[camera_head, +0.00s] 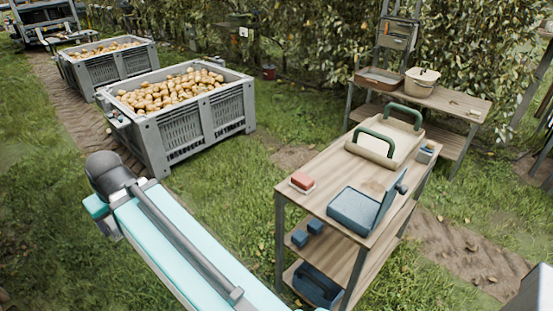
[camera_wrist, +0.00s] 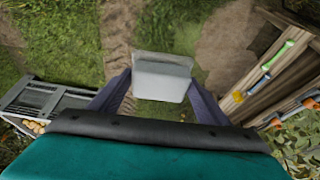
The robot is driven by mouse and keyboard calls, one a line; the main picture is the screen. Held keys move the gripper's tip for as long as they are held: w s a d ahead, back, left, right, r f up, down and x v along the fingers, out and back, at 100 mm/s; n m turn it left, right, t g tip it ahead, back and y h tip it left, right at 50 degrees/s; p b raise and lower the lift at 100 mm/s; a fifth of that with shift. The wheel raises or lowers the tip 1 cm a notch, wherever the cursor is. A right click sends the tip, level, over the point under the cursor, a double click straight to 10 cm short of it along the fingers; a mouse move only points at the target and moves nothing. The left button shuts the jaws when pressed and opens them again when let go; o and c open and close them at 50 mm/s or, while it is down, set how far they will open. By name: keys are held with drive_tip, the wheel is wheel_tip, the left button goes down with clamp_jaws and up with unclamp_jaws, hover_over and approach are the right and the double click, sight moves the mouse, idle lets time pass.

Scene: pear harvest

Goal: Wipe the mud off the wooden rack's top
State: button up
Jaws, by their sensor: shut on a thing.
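In the wrist view my gripper (camera_wrist: 161,82) is shut on a pale grey block (camera_wrist: 163,84), held between the two fingers over grass and bare soil. I cannot tell what the block is made of. In the head view a wooden rack (camera_head: 320,178) with shelves stands right of centre, with a faint brown patch (camera_head: 374,187) on its top. A second wooden rack (camera_head: 455,102) stands behind it, with small brown spots on its top. I cannot tell whether these marks are mud. My gripper is out of the head view.
The back rack bears a basket (camera_head: 421,81) and a tray (camera_head: 381,79). Crates of fruit (camera_head: 183,134) stand left. Wooden planks with tools (camera_wrist: 262,92) show at the wrist view's right.

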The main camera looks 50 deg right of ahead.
drive_tip(key=shift+d, duration=0.2)
drive_tip(key=s+d+f+m+g+h+p, duration=0.1)
drive_tip(key=s+d+m, duration=0.3)
drive_tip(key=d, duration=1.1)
drive_tip(key=s+d+m+g+h+p, duration=0.1)
drive_tip(key=s+d+m+h, duration=0.3)
drive_tip(key=d, duration=1)
drive_tip(key=s+d+f+m+g+y+p, duration=0.15)
drive_tip(key=d+m, duration=0.45)
drive_tip(key=d, duration=0.9)
drive_tip(key=s+d+m+g+p, duration=0.1)
drive_tip(key=s+d+m, duration=0.5)
drive_tip(key=s+d, duration=0.7)
drive_tip(key=s+d+f+m+g+p, duration=0.1)
drive_tip(key=s+d+m, duration=0.5)
drive_tip(key=s+d, duration=0.7)
drive_tip(key=s+g+p, duration=0.1)
drive_tip(key=s+g, duration=0.1)
drive_tip(key=s, duration=0.8)
drive_tip(key=shift+s+d+m, duration=0.2)
drive_tip(key=shift+m, duration=0.2)
drive_tip(key=shift+f, duration=0.15)
